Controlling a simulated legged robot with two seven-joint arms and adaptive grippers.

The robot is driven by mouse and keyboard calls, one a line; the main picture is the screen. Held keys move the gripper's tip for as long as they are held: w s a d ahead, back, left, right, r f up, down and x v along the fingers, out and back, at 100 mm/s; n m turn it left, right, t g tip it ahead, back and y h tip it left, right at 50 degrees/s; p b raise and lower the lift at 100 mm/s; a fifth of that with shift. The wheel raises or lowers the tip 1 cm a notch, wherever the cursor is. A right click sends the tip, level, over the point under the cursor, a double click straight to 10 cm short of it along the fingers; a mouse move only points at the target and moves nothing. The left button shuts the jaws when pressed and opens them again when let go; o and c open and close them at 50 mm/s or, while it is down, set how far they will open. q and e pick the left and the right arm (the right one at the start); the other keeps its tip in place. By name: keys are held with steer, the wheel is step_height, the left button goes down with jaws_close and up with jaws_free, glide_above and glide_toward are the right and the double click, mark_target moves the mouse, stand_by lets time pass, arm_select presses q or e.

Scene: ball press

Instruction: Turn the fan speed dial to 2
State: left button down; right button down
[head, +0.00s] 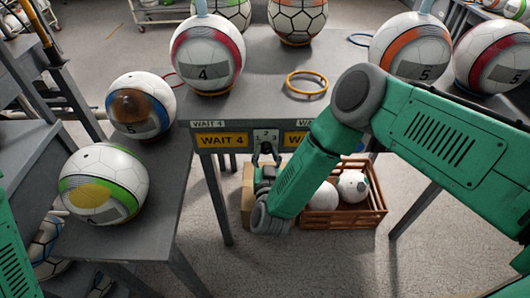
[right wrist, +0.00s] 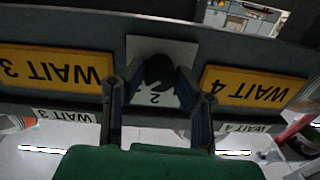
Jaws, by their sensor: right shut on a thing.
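The fan speed dial (right wrist: 158,68) is a dark round knob on a light plate (right wrist: 188,52) set in the grey table's front edge. In the right wrist view, which is upside down, a "2" is printed on the plate beside the knob. In the head view the plate (head: 265,135) sits between two yellow signs. My right gripper (right wrist: 160,80) has its two fingers on either side of the knob, shut on it. In the head view the right gripper (head: 265,158) is partly hidden by its own wrist. The knob's pointer direction is not clear. My left gripper is out of view.
A yellow WAIT 4 sign (head: 222,140) and a WAIT 3 sign (right wrist: 50,66) flank the plate. Several balls stand on the grey table (head: 260,75) with a yellow ring (head: 307,83). A brown crate (head: 345,217) with balls is below, behind my right forearm.

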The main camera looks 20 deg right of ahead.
steer(key=shift+d, duration=0.15)
steer(key=shift+a+n, duration=0.4)
steer(key=shift+n, duration=0.1)
steer(key=n, duration=0.3)
steer(key=shift+d+p, duration=0.25)
steer(key=shift+p, duration=0.1)
steer(key=n, duration=0.3)
steer(key=shift+a, duration=0.2)
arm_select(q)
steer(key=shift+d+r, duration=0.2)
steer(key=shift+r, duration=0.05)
arm_select(e)
steer(key=shift+d+n, duration=0.1)
steer(key=shift+n, duration=1.3)
steer(key=c, duration=1.3)
jaws_free()
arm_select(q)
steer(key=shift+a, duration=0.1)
arm_select(e)
steer(key=shift+o, duration=0.2)
